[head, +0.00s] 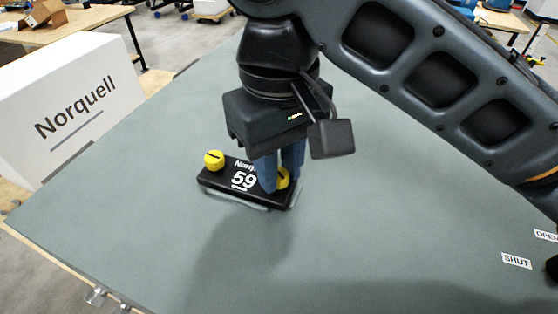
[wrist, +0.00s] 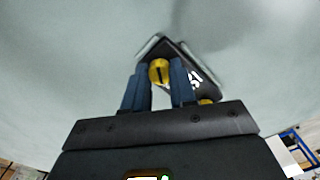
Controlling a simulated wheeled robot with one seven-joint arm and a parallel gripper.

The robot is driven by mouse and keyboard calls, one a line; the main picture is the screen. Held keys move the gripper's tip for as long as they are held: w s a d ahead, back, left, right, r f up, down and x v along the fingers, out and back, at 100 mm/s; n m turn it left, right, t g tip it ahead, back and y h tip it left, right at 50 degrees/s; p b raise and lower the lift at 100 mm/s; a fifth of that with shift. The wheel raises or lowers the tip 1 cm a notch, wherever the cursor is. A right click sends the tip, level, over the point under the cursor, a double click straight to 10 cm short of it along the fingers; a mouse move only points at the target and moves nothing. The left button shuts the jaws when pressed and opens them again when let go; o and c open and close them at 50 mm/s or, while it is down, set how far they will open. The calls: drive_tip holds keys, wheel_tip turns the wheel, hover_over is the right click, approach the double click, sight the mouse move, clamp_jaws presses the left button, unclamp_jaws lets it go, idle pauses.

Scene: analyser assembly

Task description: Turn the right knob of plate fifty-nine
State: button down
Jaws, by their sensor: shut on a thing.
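Plate fifty-nine (head: 218,186) is a black block with a white "59" lying on the grey-green table. It has a yellow knob (head: 214,159) with a dark slot on its left and a second yellow knob, the right knob (head: 283,178), on its right. My gripper (head: 279,176) points down with its blue fingers shut on the right knob, partly hiding it. In the wrist view the right knob (wrist: 159,71) sits between the two fingers, its dark slot line running along them. The left knob (wrist: 206,102) shows beyond the right finger.
A white box marked "Norquell" (head: 75,110) stands at the left beside the table. Labels "SHUT" (head: 516,260) and "OPEN" (head: 546,236) lie at the table's right, near a dark object at the edge. The table (head: 150,230) around the plate is clear.

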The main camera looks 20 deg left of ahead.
drive_tip(key=m, duration=0.7)
drive_tip(key=shift+r, duration=0.1)
drive_tip(key=m, duration=0.6)
drive_tip(key=shift+m, duration=0.4)
drive_tip(key=m, duration=1.2)
drive_tip(key=shift+m, duration=0.7)
drive_tip(key=c, duration=0.9)
unclamp_jaws()
drive_tip(key=shift+w, duration=0.1)
